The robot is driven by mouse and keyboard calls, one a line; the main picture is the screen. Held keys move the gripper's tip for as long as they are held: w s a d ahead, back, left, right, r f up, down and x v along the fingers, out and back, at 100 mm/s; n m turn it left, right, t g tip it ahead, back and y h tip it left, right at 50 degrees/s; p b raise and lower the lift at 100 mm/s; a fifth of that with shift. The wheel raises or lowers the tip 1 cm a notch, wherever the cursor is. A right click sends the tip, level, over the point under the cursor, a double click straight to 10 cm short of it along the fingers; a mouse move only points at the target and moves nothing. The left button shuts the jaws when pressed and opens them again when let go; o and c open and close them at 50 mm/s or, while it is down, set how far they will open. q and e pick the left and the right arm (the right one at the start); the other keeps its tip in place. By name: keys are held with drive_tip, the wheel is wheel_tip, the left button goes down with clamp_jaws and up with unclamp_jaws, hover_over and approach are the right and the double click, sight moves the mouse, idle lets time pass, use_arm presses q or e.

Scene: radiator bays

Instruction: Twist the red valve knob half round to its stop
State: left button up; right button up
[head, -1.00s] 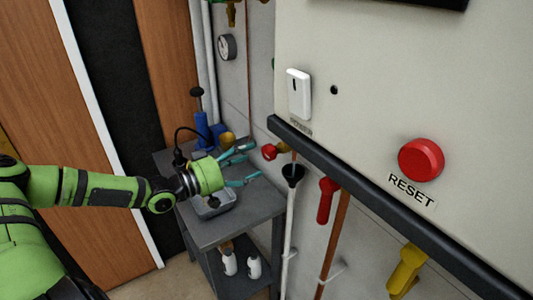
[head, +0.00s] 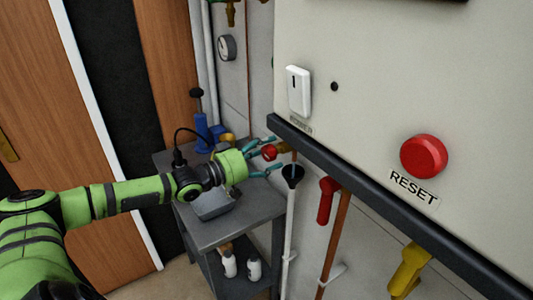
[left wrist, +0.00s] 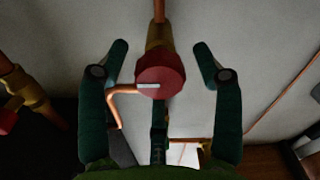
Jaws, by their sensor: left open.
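The red valve knob (head: 269,152) sits on a brass fitting by the wall, left of the panel's dark lower edge. In the left wrist view the knob (left wrist: 160,75) shows a pale mark on its face, pointing left. My left gripper (head: 268,156) is open, its teal fingers on either side of the knob. In the left wrist view the fingers of my left gripper (left wrist: 161,58) stand apart from the knob, with a gap on both sides. My right gripper is not in view.
A grey cart (head: 235,229) with a metal tray (head: 212,206) and a blue pump (head: 202,125) stands below. The panel with a red RESET button (head: 423,156) is at right. A red lever (head: 327,200) and a yellow lever (head: 408,270) hang under it. In the wrist view another pipe fitting (left wrist: 24,88) is at left.

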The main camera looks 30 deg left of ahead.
use_arm(q)
drive_tip(key=c, duration=1.1)
drive_tip(key=shift+c, duration=0.3)
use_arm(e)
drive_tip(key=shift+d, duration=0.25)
